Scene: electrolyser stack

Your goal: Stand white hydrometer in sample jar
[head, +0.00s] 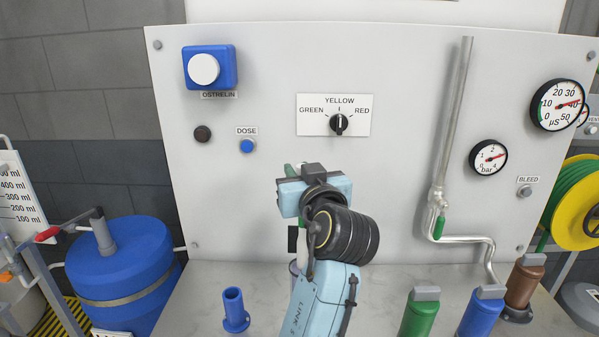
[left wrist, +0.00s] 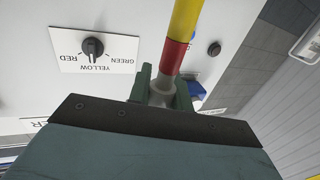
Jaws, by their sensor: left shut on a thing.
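My left gripper (head: 294,172) is in front of the white panel, seen from behind, with my arm reaching up from the bottom. In the left wrist view the gripper's dark green fingers (left wrist: 162,92) are shut on a rod-like thing with a whitish-grey lower part and red and yellow bands, which I take as the hydrometer (left wrist: 173,55). In the head view my gripper and arm hide most or all of it. A small blue cylinder (head: 235,311) with an open top and wide foot stands upright on the worktop; it may be the sample jar. My right gripper is not in view.
Green (head: 417,317), blue (head: 480,314) and brown (head: 524,282) containers stand on the worktop (head: 375,290) at the right, near a metal pipe (head: 455,120). The panel (head: 400,80) carries a selector knob (head: 338,123) and gauges. A blue drum (head: 118,265) is at the left.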

